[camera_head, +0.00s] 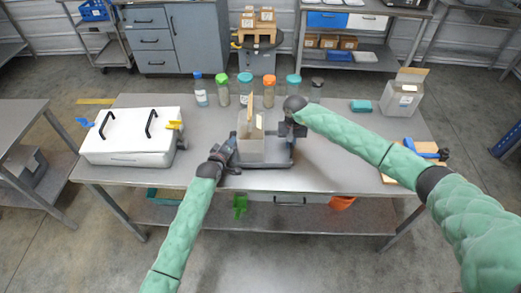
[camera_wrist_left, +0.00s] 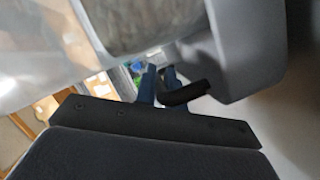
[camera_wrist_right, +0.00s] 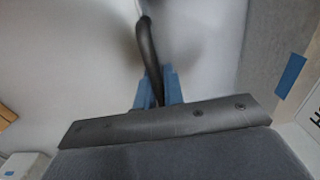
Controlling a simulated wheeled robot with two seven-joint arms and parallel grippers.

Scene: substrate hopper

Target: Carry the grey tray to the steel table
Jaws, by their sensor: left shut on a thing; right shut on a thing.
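The grey tray (camera_head: 282,158) is at the middle of the central steel table (camera_head: 335,155) in the head view. I cannot tell whether it rests on the top or hangs just above it. A pale, box-like container (camera_head: 251,152) stands in it. My left gripper (camera_head: 222,156) is at the tray's left side; its blue fingers (camera_wrist_left: 160,84) are shut on a black handle (camera_wrist_left: 186,92) of the tray. My right gripper (camera_head: 291,128) is at the tray's right side; its fingers (camera_wrist_right: 158,88) are shut on the other black handle (camera_wrist_right: 148,48). The tray's underside is hidden.
A white lidded box (camera_head: 133,150) with black handles stands left on the table. Several capped bottles (camera_head: 223,95) line the back edge. A grey carton (camera_head: 402,95) and a teal block (camera_head: 361,106) are at the right. Another steel table (camera_head: 22,122) stands at the left.

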